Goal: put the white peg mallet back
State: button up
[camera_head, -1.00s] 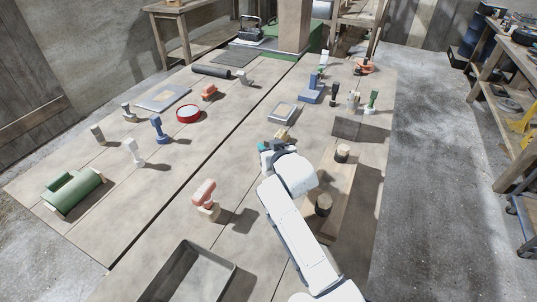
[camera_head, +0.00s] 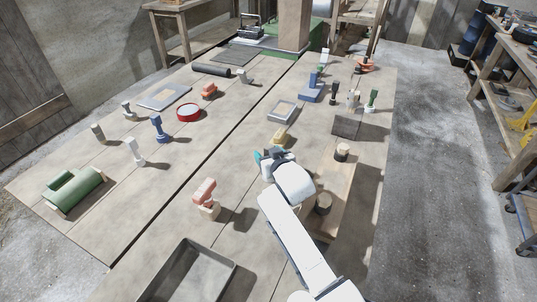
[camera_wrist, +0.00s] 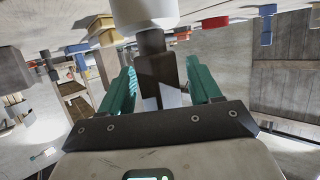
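In the wrist view a white-headed mallet (camera_wrist: 145,12) fills the top centre, with a dark collar below its head. In the head view my gripper (camera_head: 263,156) is above the right half of the table (camera_head: 235,150), and the mallet is hidden there. Another white upright tool (camera_head: 136,152) stands on the left half of the table.
A yellowish block (camera_head: 281,136) and a grey tray (camera_head: 283,111) lie beyond my gripper. A red-topped tool (camera_head: 205,195) and a metal bin (camera_head: 190,275) are nearer. A wooden board with dark-topped pegs (camera_head: 342,190) is at right.

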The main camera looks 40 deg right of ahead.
jog(key=shift+r, duration=0.25)
jog(key=shift+s+a, duration=0.15)
jog(key=shift+s, duration=0.1)
jog(key=v, duration=0.7)
jog(key=shift+b, duration=0.35)
